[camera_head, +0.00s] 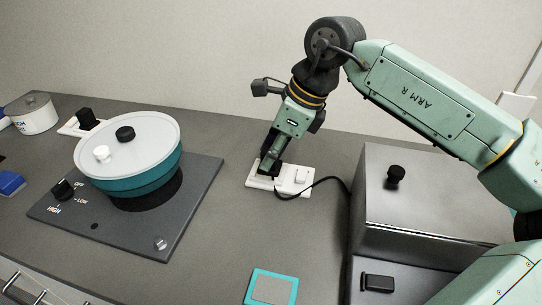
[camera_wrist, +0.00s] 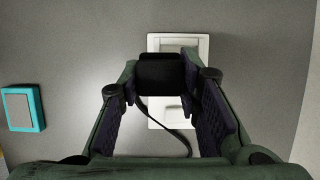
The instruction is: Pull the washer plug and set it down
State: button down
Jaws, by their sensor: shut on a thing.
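My gripper (camera_head: 269,163) points down at the white socket plate (camera_head: 303,187) on the counter, left of the grey metal box. It is shut on the black washer plug, which shows as a dark block between the fingers in the wrist view (camera_wrist: 162,74). A black cord (camera_head: 328,180) runs from the plug to the metal box. The plate also shows behind the plug in the wrist view (camera_wrist: 200,44), with a white rocker (camera_wrist: 172,113) on it. The plug is at or just above the plate; I cannot tell whether its pins are seated. The fingers hide most of it in the head view.
A grey machine with a teal bowl (camera_head: 160,172) and pale lid stands at left. Behind it, another black plug (camera_head: 86,118) sits on a white plate. A teal-edged pad (camera_head: 271,288) lies in front. The metal box (camera_head: 430,190) bounds the right; the counter between is clear.

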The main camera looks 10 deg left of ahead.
jog(key=s+d+r, duration=0.2)
jog(key=s, duration=0.4)
jog(key=s+d+r+b, duration=0.1)
jog(key=s+d+r, duration=0.1)
jog(key=s, duration=0.4)
jog(key=shift+s+d+r, duration=0.25)
jog(key=shift+r, duration=0.45)
jog(key=shift+f, duration=0.1)
